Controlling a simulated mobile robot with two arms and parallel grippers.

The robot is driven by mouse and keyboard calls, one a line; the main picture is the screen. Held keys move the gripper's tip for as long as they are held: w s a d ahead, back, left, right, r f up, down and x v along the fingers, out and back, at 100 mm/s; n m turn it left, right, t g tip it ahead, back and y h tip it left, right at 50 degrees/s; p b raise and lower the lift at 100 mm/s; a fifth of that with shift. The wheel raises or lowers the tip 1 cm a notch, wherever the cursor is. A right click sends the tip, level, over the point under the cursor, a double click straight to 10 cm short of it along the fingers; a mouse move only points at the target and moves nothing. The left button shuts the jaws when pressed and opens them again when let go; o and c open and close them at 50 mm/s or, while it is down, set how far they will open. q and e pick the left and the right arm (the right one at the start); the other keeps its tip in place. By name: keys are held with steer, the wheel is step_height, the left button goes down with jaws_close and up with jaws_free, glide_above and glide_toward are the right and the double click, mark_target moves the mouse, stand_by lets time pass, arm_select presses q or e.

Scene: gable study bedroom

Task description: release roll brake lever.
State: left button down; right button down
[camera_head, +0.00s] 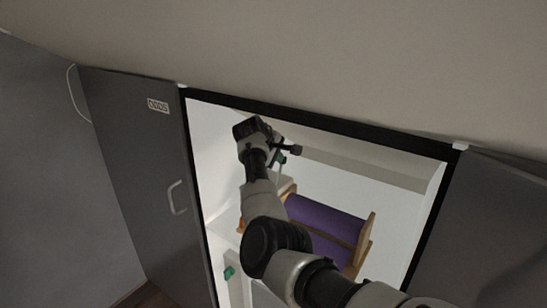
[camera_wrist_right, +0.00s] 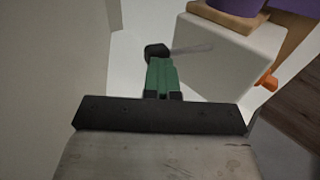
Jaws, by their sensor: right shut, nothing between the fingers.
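My right gripper (camera_head: 283,157) reaches into a white-lined recess in the head view. In the right wrist view its green fingers (camera_wrist_right: 162,76) are together with nothing between them. A lever with a black knob (camera_wrist_right: 157,50) and a pale rod (camera_wrist_right: 192,48) lies just beyond the fingertips; I cannot tell whether they touch. The rod runs toward a white block (camera_wrist_right: 232,52). A purple roll (camera_head: 325,220) rests in a wooden holder (camera_head: 365,240) below and right of the gripper. My right arm hides part of the roll and holder. My left gripper is not in view.
A dark-framed opening surrounds the recess, with its top edge (camera_head: 320,124) close above the arm. A grey door with a handle (camera_head: 176,197) stands at left, and a dark panel (camera_head: 500,220) at right. A small orange part (camera_wrist_right: 267,80) sticks out beside the block.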

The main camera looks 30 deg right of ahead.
steer(key=shift+s+p, duration=0.1)
steer(key=shift+p, duration=0.5)
steer(key=shift+s+a+f, duration=0.15)
steer(key=shift+s+f, duration=0.05)
steer(key=s+a+r+b, duration=0.1)
steer(key=s+a, duration=0.1)
steer(key=a, duration=0.4)
steer(key=s+a+r+b, duration=0.1)
steer(key=s+a, duration=0.2)
steer(key=a, duration=0.4)
